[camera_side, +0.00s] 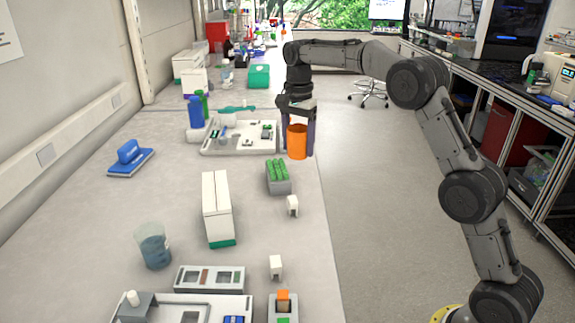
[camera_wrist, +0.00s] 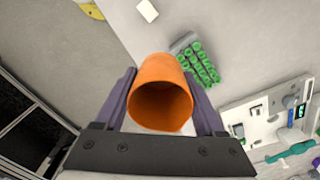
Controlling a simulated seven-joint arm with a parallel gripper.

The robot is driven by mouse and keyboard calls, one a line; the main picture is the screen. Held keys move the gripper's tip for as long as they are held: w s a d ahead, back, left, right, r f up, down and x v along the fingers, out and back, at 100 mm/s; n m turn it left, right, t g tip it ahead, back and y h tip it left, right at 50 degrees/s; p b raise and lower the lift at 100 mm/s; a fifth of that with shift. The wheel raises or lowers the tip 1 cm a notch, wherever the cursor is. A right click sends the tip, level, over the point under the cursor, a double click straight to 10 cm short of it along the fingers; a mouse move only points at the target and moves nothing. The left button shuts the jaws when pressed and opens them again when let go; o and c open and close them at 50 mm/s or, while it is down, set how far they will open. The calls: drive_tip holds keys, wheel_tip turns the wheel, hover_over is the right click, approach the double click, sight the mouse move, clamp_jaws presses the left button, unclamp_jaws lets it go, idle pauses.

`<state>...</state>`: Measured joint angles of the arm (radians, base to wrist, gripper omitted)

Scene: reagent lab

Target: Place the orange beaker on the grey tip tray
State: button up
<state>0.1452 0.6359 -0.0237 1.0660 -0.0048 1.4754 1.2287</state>
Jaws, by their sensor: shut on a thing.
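The orange beaker (camera_side: 297,142) is held between the fingers of my gripper (camera_side: 298,150). It hangs upright near the right edge of the bench, beyond the grey tray. In the wrist view the beaker (camera_wrist: 160,72) shows its open mouth, with a finger of my gripper (camera_wrist: 160,100) on each side. A small grey tray with green tops (camera_side: 279,184), which looks like the tip tray, stands on the bench nearer the side camera. In the wrist view the beaker partly overlaps this tray (camera_wrist: 181,43). I cannot tell the beaker's exact height above the bench.
A pale tray with small parts (camera_side: 210,148) lies left of the beaker. A blue bottle (camera_side: 196,112) stands behind that tray. A white and green box (camera_side: 217,205) and a small white block (camera_side: 292,206) stand nearer the side camera. Open floor (camera_side: 370,200) lies right of the bench.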

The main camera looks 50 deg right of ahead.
hover_over(288, 177)
wheel_tip(288, 177, down, 5)
drive_tip(key=shift+f, duration=1.7)
drive_tip(key=shift+f, duration=0.15)
drive_tip(key=o, duration=1.3)
drive_tip(key=shift+w+r, duration=0.1)
drive_tip(key=shift+r, duration=6.05)
drive_tip(key=shift+r, duration=0.1)
